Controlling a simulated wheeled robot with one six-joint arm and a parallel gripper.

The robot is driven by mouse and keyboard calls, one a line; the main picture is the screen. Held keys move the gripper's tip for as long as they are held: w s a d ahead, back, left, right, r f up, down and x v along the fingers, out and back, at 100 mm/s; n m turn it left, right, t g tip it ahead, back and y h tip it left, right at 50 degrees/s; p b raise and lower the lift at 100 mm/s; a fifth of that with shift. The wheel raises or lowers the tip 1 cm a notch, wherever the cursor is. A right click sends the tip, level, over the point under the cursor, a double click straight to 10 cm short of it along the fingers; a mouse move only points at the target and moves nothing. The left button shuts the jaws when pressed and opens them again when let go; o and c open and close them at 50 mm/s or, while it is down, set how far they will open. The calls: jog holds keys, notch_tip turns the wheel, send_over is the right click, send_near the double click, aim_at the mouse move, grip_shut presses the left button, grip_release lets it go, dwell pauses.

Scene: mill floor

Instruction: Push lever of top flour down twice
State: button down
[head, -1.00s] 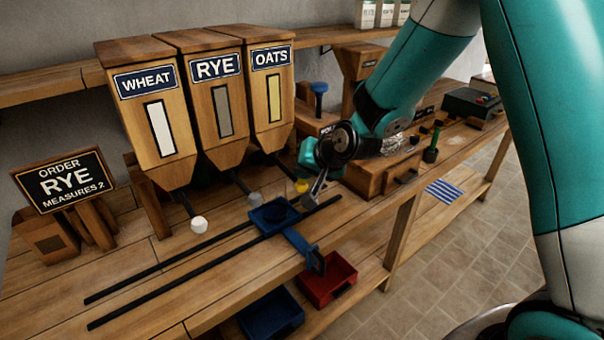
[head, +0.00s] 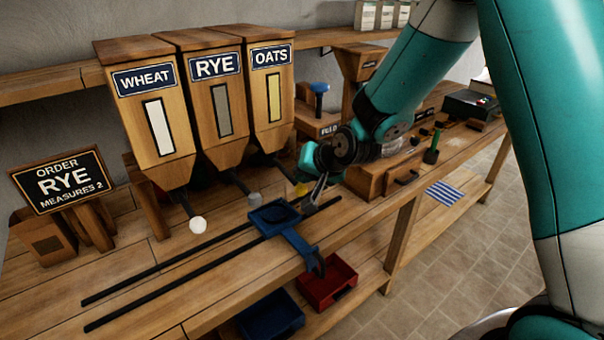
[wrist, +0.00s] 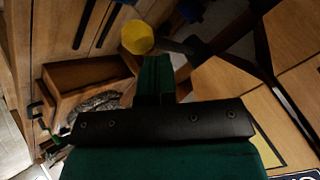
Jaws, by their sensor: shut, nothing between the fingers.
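The RYE hopper (head: 215,95) stands between the WHEAT hopper (head: 155,110) and the OATS hopper (head: 268,98). Each has a dark lever with a knob: white (head: 198,224), grey (head: 255,200) and yellow (head: 301,189). The order sign (head: 63,180) reads "ORDER RYE MEASURES 2". A blue tray (head: 290,228) sits on the rails below the grey and yellow knobs. My gripper (head: 316,194) is shut and empty, close beside the yellow knob on its right. The wrist view shows the yellow knob (wrist: 137,37) just beyond the green fingers (wrist: 154,76); contact cannot be told.
Two dark rails (head: 180,278) run along the bench. A red bin (head: 328,284) and a blue bin (head: 270,316) are on the lower shelf. A wooden box with a drawer (head: 385,177) stands right of my gripper. The bench front left is clear.

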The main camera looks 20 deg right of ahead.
jog(key=shift+f+b, duration=0.6)
jog(key=shift+f, duration=0.15)
dwell(0.4)
jog(key=shift+r, duration=0.1)
dwell(0.5)
jog(key=shift+r+p, duration=2.2)
jog(key=shift+r, duration=0.75)
notch_tip(320, 180, up, 5)
jog(key=p, duration=0.3)
jog(key=shift+s, duration=0.1)
jog(key=s+a+n+g+b, duration=0.1)
jog(key=s+n+g+b, duration=0.1)
jog(key=s, duration=0.8)
jog(key=s+a+r+n+g+b, duration=0.1)
jog(key=s+n, duration=0.4)
jog(key=s, duration=0.5)
jog(key=s+a+n+g+b, duration=0.3)
jog(key=s+n+g+b, duration=0.1)
jog(key=s, duration=0.6)
jog(key=shift+s+r+g+b, duration=0.3)
jog(key=shift+s+g+b, duration=0.1)
jog(key=shift+g, duration=0.3)
